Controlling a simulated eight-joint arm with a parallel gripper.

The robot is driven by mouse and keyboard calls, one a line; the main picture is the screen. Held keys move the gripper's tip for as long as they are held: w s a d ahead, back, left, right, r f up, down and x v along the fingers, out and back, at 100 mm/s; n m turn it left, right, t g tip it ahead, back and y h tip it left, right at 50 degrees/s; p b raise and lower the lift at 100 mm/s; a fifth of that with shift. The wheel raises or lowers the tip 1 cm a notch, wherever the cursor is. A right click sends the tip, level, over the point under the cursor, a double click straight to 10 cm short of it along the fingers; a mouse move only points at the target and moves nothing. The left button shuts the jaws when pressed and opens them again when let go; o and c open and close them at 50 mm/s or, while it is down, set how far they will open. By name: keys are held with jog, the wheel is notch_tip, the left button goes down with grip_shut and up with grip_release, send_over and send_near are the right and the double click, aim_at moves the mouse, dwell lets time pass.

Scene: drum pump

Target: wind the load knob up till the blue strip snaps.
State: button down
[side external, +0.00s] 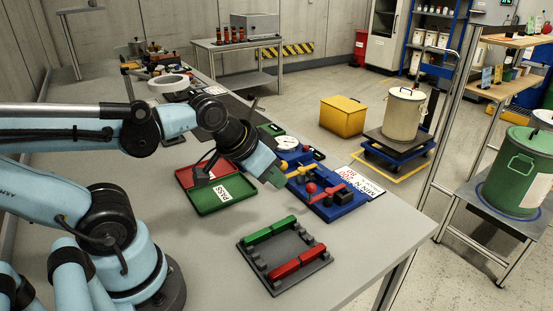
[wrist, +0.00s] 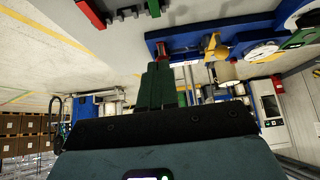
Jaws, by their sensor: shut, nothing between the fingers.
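A blue test rig (side external: 330,200) with yellow parts stands on the grey bench. It carries a red round knob (side external: 311,188) and a dark block; I cannot tell for sure which part is the load knob. A white dial gauge (side external: 287,143) sits at its back. The blue strip cannot be made out against the blue rig. My gripper (side external: 277,179) is shut and empty, just left of the rig and above the bench. In the wrist view, my gripper (wrist: 160,68) points toward the blue rig (wrist: 190,35), with the yellow part (wrist: 213,47) to its right.
A red tray (side external: 205,171) and a green tray (side external: 205,208) marked PASS lie left of the rig. A dark fixture (side external: 258,268) with green and red bars lies in front. Bare bench lies between trays and fixture.

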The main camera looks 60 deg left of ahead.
dwell(0.3)
jog(key=c, duration=1.5)
grip_release()
jog(key=shift+w+a+r, duration=0.15)
jog(key=shift+r, duration=0.05)
jog(key=o, duration=0.3)
jog(key=w+a+r+n, duration=0.1)
jog(key=a, duration=0.1)
jog(key=w+a+r+n+g, duration=0.1)
jog(key=w+a+n, duration=0.1)
jog(key=w+a+r+n+g+y, duration=0.1)
jog(key=a+r, duration=0.1)
jog(key=shift+w+n, duration=0.3)
jog(key=shift+n, duration=0.1)
jog(key=shift+o, duration=0.2)
jog(key=w+a+f+n+g+h, duration=0.1)
jog(key=w+a+n+g, duration=0.2)
jog(key=a+n, duration=0.65)
jog(key=w+a+n+g, duration=0.2)
jog(key=a+n, duration=0.2)
jog(key=a, duration=1)
notch_tip(320, 180, down, 12)
jog(key=shift+w+a, duration=0.1)
grip_shut()
